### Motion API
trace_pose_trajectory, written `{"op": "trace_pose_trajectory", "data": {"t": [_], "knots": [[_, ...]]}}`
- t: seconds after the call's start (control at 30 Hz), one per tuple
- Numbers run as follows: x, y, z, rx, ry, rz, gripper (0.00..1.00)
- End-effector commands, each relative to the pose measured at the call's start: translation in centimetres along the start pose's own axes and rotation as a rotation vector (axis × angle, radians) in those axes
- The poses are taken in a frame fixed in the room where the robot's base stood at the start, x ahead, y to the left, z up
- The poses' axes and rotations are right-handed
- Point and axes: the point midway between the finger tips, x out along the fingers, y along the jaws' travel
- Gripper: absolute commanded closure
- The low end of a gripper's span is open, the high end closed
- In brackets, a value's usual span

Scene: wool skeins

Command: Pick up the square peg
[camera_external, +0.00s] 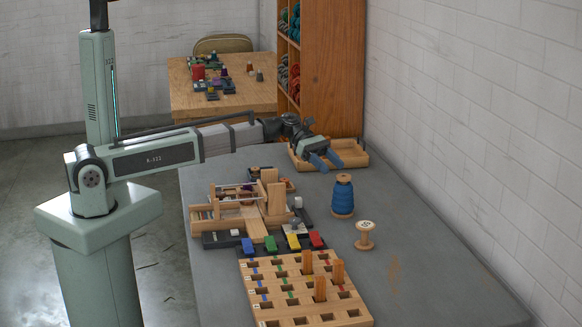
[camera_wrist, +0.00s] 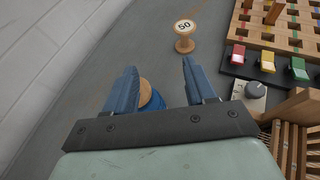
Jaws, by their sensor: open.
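In the wrist view, one peg (camera_wrist: 273,12) shows at the top right, on the board (camera_wrist: 262,43). My gripper (camera_external: 327,161) is open and empty, with blue fingers, above the far part of the table and well away from the pegs. It also shows in the wrist view (camera_wrist: 159,68).
A blue thread spool (camera_external: 343,198) stands below my gripper, partly hidden by a finger in the wrist view. An empty spool marked 50 (camera_external: 365,236) stands nearer the board. Coloured switches (camera_external: 292,242) and a wooden loom-like frame (camera_external: 239,212) adjoin the board. The table's right side is clear.

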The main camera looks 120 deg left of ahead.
Motion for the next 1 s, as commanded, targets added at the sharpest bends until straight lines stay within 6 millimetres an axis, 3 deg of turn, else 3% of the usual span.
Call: {"op": "trace_pose_trajectory", "data": {"t": [0.03,0.3,0.6,0.73,1.0], "knots": [[1.8,-2.7,0.7,0.019,0.000,-0.045,0.45],[8.7,-14.1,3.6,0.106,-0.002,-0.254,0.45],[12.3,-23.1,5.2,0.173,-0.004,-0.412,0.45],[13.2,-25.8,5.2,0.192,-0.004,-0.461,0.45],[14.6,-25.2,1.7,0.188,-0.003,-0.454,0.45]]}}
